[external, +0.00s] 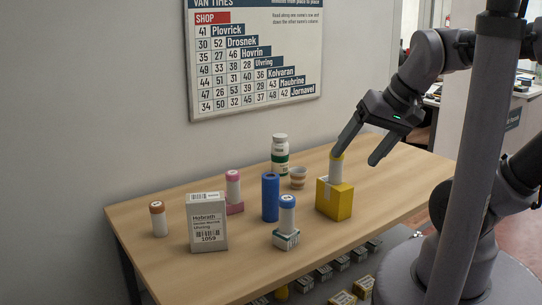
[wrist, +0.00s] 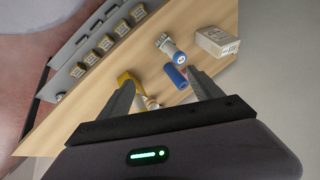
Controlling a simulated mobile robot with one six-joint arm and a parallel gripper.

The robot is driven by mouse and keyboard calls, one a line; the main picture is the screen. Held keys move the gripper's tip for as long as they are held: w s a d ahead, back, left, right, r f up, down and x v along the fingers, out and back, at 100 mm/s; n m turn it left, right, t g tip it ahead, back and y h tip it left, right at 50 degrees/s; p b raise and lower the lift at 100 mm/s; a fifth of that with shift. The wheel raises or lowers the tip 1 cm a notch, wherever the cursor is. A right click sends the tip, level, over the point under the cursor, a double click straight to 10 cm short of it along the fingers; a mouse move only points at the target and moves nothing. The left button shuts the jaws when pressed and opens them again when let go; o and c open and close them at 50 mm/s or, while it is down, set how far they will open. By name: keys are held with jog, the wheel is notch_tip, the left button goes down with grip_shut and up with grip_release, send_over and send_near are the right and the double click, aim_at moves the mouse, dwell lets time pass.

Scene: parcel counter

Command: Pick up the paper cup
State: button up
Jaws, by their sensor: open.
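The paper cup (external: 298,178) is small, with tan and pale bands. It stands on the wooden counter beside the green-and-white bottle, left of and behind the yellow box in the external view. My gripper (external: 354,160) is open and empty above the counter, to the right of the cup and apart from it. Its left fingertip overlaps the yellow-topped tube in that view; I cannot tell if they touch. In the wrist view my gripper (wrist: 162,80) shows spread fingers. A small pale-and-tan thing lies partly beside the left finger there; I cannot tell if it is the cup.
A blue cylinder (external: 270,197), a blue-capped tube (external: 287,217), a bottle (external: 280,160), a pink-capped tube (external: 233,188), a brown-capped tube (external: 158,220) and a labelled carton (external: 207,224) stand leftward. The counter's right end (external: 400,180) is clear.

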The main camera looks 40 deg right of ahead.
jog(key=w+d+r+m+g+p, duration=0.1)
jog(key=w+d+r+m+p, duration=0.15)
jog(key=w+r, duration=0.5)
jog(key=m+g+h+p, duration=0.3)
jog(key=m+g+p, duration=0.1)
jog(key=m, duration=0.3)
send_over(298, 172)
jog(key=s+a, duration=0.2)
notch_tip(298, 172, down, 24)
jog(key=shift+n, duration=0.35)
jog(key=f, duration=0.2)
jog(key=f+b, duration=0.1)
jog(key=f, duration=0.1)
jog(key=f+b, duration=0.1)
jog(key=f, duration=0.1)
jog(key=shift+w+d, duration=0.15)
jog(key=shift+d, duration=0.1)
jog(key=shift+r, duration=0.15)
jog(key=shift+c, duration=1.2)
jog(key=c, duration=1.1)
